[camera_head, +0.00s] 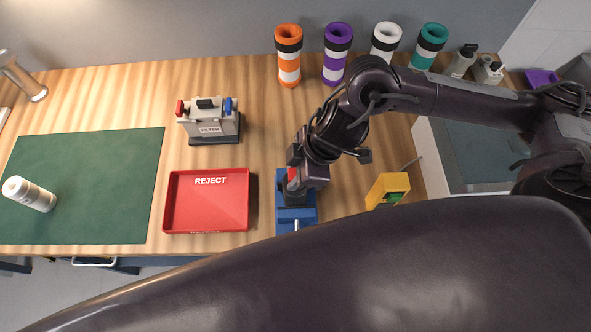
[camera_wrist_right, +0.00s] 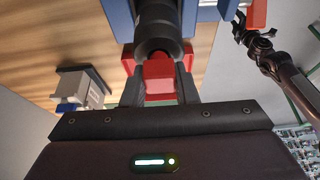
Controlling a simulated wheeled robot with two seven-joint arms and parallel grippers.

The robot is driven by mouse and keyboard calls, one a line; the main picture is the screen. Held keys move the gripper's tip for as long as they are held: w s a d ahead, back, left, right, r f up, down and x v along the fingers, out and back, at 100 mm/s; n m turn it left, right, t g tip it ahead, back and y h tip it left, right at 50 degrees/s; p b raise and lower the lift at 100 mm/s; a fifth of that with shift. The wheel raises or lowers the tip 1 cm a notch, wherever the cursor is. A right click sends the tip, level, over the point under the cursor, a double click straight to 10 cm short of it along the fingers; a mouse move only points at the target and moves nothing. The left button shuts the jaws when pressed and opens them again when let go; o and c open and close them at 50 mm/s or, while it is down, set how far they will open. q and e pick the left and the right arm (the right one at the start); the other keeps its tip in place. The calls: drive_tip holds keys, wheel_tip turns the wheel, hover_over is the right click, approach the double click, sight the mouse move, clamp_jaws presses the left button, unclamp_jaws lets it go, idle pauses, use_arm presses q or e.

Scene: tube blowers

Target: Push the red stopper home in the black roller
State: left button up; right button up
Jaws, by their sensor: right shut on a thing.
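The black roller (camera_wrist_right: 158,25) sits in a blue holder (camera_head: 296,214) at the front of the bench, seen end-on from below in the right wrist view. The red stopper (camera_wrist_right: 159,74) is at the roller's near end, between my right gripper's fingers. My right gripper (camera_wrist_right: 160,92) is shut on the stopper; in the head view my right gripper (camera_head: 293,176) hides most of the roller and stopper.
A red reject tray (camera_head: 207,228) lies left of the holder, with a filter unit (camera_head: 210,122) behind it. A yellow box (camera_head: 386,186) stands to the right. Banded cylinders (camera_head: 288,56) line the back. A white roller (camera_head: 29,194) lies on the green mat (camera_head: 100,190).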

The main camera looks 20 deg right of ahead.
drive_tip(key=shift+f, duration=0.2)
drive_tip(key=o, duration=1)
drive_tip(key=shift+b+v, duration=0.5)
drive_tip(key=shift+v, duration=3.4)
